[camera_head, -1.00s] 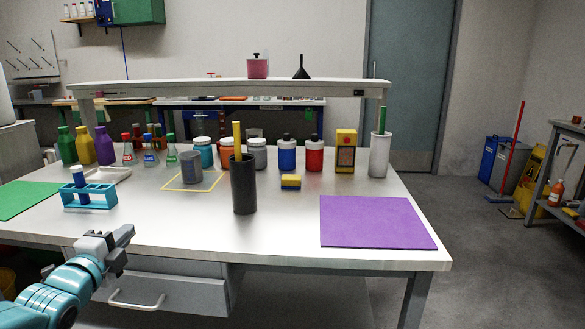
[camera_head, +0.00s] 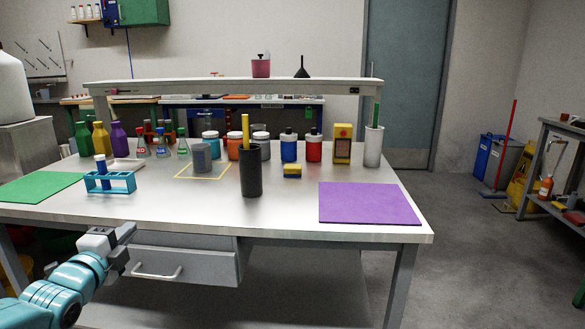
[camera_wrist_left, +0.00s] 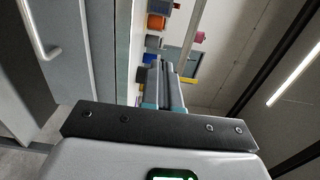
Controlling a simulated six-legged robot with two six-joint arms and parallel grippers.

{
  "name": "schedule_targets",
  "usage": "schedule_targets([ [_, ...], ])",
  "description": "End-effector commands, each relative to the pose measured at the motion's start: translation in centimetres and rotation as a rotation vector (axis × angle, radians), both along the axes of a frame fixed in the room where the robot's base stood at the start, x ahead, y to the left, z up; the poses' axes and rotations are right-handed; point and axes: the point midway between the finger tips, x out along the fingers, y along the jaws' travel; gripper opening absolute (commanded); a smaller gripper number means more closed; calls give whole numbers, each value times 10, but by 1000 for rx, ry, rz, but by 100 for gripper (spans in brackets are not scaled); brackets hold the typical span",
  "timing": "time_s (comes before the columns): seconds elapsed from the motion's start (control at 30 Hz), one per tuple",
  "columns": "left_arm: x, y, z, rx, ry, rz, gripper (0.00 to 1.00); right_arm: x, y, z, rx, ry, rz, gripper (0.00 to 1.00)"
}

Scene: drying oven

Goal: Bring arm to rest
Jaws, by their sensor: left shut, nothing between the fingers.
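My left gripper (camera_head: 124,234) is at the lower left of the head view, in front of the table's front edge and beside the drawer (camera_head: 180,264). Its fingers are shut with nothing between them. In the left wrist view the closed fingers (camera_wrist_left: 168,88) point toward the table, which appears turned on its side. The teal left arm (camera_head: 62,290) comes in from the lower left corner. My right gripper is not in view.
The table (camera_head: 290,210) holds a blue tube rack (camera_head: 110,183), a black cylinder (camera_head: 251,172), a purple mat (camera_head: 368,203), a green mat (camera_head: 38,187), and several bottles and flasks towards the back. A shelf (camera_head: 230,84) spans above.

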Motion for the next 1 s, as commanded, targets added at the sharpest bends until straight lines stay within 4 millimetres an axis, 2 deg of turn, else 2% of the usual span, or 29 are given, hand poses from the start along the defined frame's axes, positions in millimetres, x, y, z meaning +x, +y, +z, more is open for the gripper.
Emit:
schedule_targets([
  [0.07, 2, -4, -4, -2, 5, -7, 0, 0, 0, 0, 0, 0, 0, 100],
  [0.2, 15, -20, -40, -19, 64, -39, 0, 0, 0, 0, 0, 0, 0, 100],
  [0.37, 19, -40, -86, -51, 147, -71, 0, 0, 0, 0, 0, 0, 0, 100],
  [0.57, 12, -72, -162, -130, 295, -105, 0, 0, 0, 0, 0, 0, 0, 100],
  [0.67, -1, -94, -213, -209, 408, -116, 0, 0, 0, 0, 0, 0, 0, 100],
  [0.77, -29, -124, -279, -344, 574, -106, 0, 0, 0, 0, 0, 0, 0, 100],
  [0.8, -45, -136, -306, -411, 651, -92, 0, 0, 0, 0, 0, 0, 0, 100],
  [0.87, -73, -155, -345, -520, 771, -57, 0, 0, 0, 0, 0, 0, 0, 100],
  [0.9, -94, -166, -369, -596, 853, -22, 0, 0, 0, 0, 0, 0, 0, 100],
  [0.97, -130, -182, -402, -712, 981, 46, 0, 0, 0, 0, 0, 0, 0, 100],
  [1.0, -155, -192, -422, -789, 1063, 103, 0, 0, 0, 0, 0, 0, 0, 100],
])
